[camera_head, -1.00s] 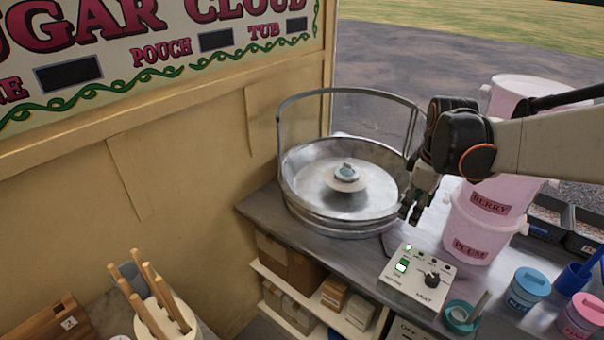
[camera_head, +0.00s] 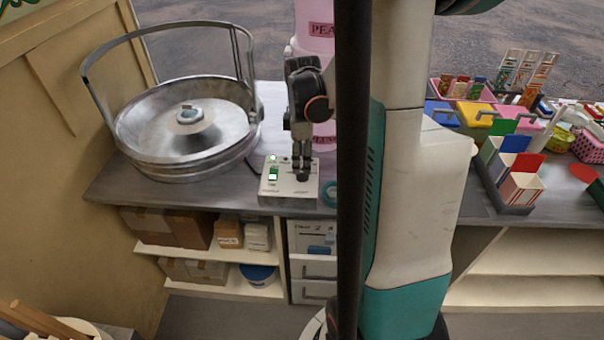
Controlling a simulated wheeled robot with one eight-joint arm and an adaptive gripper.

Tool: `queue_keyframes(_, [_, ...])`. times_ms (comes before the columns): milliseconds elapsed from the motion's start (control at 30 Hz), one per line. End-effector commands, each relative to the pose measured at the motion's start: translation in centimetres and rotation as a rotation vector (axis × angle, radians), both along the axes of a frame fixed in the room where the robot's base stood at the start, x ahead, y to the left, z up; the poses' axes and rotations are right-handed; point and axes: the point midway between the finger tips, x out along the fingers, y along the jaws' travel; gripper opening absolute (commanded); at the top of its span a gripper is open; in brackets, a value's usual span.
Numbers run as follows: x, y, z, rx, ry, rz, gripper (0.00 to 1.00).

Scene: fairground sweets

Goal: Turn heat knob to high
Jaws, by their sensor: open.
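The control box (camera_head: 275,190) is a small cream panel on the counter, right of the sugar machine. A lit green switch (camera_head: 273,174) sits on its left side. The dark heat knob (camera_head: 303,177) is on its right side, small and partly covered by my fingers, so its pointer setting cannot be read. My gripper (camera_head: 302,168) points down right at the knob, its fingers open. I cannot tell whether the fingertips touch the knob or stand around it.
The metal sugar machine bowl (camera_head: 150,135) with its raised hoop stands left of the box. Pink tubs (camera_head: 314,38) stand behind my gripper. A teal tape ring (camera_head: 329,196) lies close right of the box. Coloured cartons (camera_head: 515,170) fill the counter further right.

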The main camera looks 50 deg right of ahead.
Motion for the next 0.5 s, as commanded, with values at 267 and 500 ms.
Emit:
queue_keyframes(267, [0.0,0.0,-4.2,0.000,0.000,0.000,0.51])
queue_keyframes(500, [0.0,0.0,-5.1,0.000,0.000,0.000,0.51])
